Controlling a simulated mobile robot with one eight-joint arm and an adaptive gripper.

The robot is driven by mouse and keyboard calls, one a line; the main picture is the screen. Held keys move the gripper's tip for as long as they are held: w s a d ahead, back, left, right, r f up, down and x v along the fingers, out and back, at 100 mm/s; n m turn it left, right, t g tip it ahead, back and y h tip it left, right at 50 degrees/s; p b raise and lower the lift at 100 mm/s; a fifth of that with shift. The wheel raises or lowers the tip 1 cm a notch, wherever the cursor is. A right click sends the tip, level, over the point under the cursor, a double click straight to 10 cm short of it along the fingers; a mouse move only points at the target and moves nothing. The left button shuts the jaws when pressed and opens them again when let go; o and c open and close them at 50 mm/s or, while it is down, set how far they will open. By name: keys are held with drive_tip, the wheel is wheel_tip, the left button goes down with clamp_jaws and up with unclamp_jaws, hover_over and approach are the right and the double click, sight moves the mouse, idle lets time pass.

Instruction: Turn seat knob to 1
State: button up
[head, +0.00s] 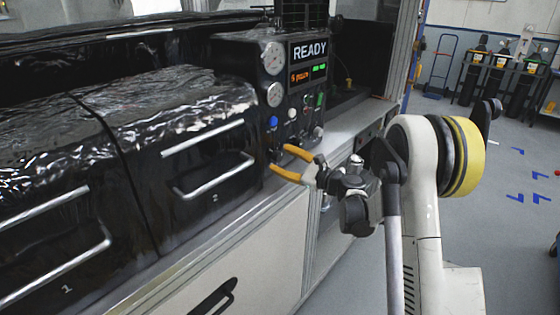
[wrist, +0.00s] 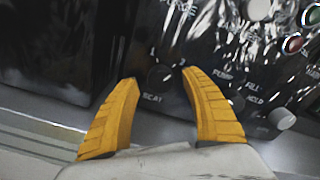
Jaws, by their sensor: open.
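The black seat knob (wrist: 162,77) shows in the wrist view above the "SEAT" label, on the dark glossy control panel (wrist: 220,40). The pointer position of the knob is too dark to read. My gripper (wrist: 158,76) has two yellow fingers spread apart, one on each side of the knob. No contact with the knob can be made out. In the head view my gripper (head: 277,158) reaches the lower left of the control panel (head: 258,80), fingers open. There the knob is dark and hard to pick out near the fingertips.
A "PURGE, FILL, HOLD" selector area sits right of the seat label, with a grey knob (wrist: 282,118) and a red button (wrist: 293,43) nearby. Two gauges, a blue button (head: 273,122) and a READY display (head: 309,51) are above. Drawer handles (head: 215,178) protrude at left.

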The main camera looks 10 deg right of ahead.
drive_tip(key=shift+w+a, duration=0.2)
drive_tip(key=shift+w, duration=0.2)
clamp_jaws()
drive_tip(key=n+b, duration=0.1)
drive_tip(key=n, duration=0.5)
drive_tip(key=shift+b, duration=0.35)
drive_tip(key=n, duration=0.5)
drive_tip(key=shift+r+n+b, duration=0.1)
drive_tip(key=shift+n+b, duration=0.3)
